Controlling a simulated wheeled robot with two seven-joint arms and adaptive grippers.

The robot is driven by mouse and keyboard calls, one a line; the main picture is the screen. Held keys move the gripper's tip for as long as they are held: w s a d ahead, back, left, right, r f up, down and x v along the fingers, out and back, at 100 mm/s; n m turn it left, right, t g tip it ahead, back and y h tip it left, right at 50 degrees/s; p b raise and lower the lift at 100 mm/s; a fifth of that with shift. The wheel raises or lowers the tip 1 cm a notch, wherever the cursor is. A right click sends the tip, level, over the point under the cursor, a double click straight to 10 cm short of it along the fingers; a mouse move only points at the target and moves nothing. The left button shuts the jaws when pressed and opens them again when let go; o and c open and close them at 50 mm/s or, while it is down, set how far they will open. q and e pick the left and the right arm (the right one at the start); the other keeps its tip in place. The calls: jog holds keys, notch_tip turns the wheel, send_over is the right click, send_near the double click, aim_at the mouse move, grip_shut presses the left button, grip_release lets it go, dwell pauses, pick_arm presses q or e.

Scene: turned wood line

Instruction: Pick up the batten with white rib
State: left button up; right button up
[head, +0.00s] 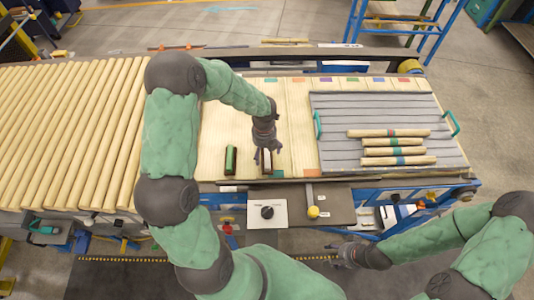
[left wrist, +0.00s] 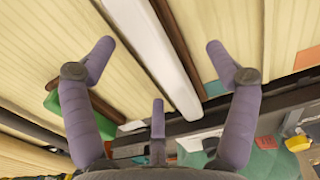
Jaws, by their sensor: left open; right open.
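The batten with white rib (head: 267,168) lies on the pale wood bed, partly hidden under my left gripper in the head view. In the left wrist view its long white rib (left wrist: 152,45) with brown edges runs between the spread fingers. My left gripper (head: 264,154) is open above the batten; its purple fingers also show in the left wrist view (left wrist: 159,46), one on each side of the rib. Whether they touch it I cannot tell. My right gripper (head: 345,253) is open and empty, off the front of the line.
A batten with green rib (head: 231,159) lies just left. A grey ribbed tray (head: 375,108) with green handles holds several turned sticks (head: 388,133) at right. Wooden rollers (head: 65,130) fill the left. A control box (head: 267,212) stands at the front edge.

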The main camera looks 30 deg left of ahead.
pick_arm(q)
jog(key=shift+f, duration=0.1)
jog(key=c, duration=1.3)
jog(key=shift+r, duration=0.7)
jog(key=s+d+r, duration=0.1)
jog(key=r, duration=0.1)
jog(key=s+d+r, duration=0.1)
jog(key=r, duration=0.2)
jog(key=s+d+r, duration=0.1)
jog(key=d+r, duration=0.1)
jog(key=r, duration=0.1)
jog(key=shift+s, duration=0.1)
jog(key=s+d+r, duration=0.3)
jog(key=s+d, duration=0.3)
jog(key=shift+d+r, duration=0.3)
jog(key=shift+d, duration=0.05)
